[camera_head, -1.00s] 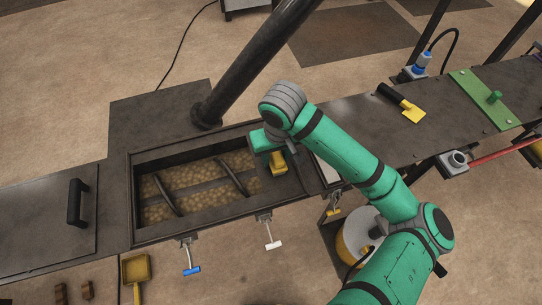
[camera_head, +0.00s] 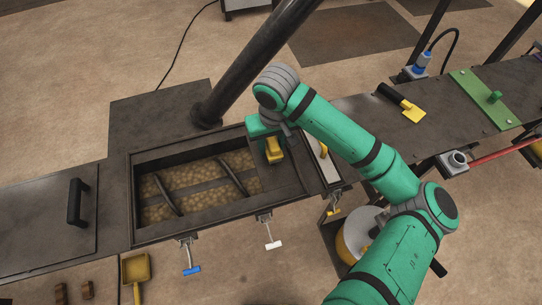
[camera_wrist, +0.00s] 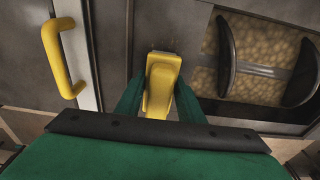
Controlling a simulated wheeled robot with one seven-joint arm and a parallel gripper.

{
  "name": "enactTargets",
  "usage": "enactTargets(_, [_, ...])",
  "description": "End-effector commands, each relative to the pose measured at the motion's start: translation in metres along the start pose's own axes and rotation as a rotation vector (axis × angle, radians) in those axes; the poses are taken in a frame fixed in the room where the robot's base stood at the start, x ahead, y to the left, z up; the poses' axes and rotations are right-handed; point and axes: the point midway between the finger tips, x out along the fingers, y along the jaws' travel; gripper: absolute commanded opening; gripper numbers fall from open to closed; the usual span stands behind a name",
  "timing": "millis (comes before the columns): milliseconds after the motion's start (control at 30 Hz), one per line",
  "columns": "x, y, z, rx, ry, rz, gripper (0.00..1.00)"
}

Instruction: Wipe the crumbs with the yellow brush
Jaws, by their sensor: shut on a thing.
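My gripper (camera_wrist: 158,100) is shut on the yellow brush (camera_wrist: 162,82), with one green finger on each side of it. In the head view the yellow brush (camera_head: 274,150) is over the dark metal plate (camera_head: 283,180) at the right end of the trough. I cannot tell whether its underside touches the plate. The bristles are hidden beneath its yellow body. I cannot make out separate crumbs clearly in either view; part of the plate is covered by the brush and gripper.
The trough (camera_head: 137,203) of pale granules, with two dark curved bars, lies left of the brush. A light panel with a yellow handle (camera_wrist: 62,60) is close on the other side. A yellow scraper (camera_head: 410,111) lies on the right bench. A yellow scoop (camera_head: 137,270) is at lower left.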

Motion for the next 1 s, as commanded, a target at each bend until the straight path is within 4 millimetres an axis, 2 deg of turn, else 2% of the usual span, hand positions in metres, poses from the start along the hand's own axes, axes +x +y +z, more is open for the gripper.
enactTargets(133, [0.001, 0.0, -0.009, 0.001, 0.002, 0.001, 0.1])
enactTargets(467, [-0.001, 0.0, -0.01, 0.001, 0.003, 0.0, 0.1])
enactTargets(800, [-0.032, 0.0, -0.013, 0.0, 0.003, 0.0, 0.1])
enactTargets(1000, [-0.039, 0.0, -0.014, 0.001, 0.001, 0.0, 0.1])
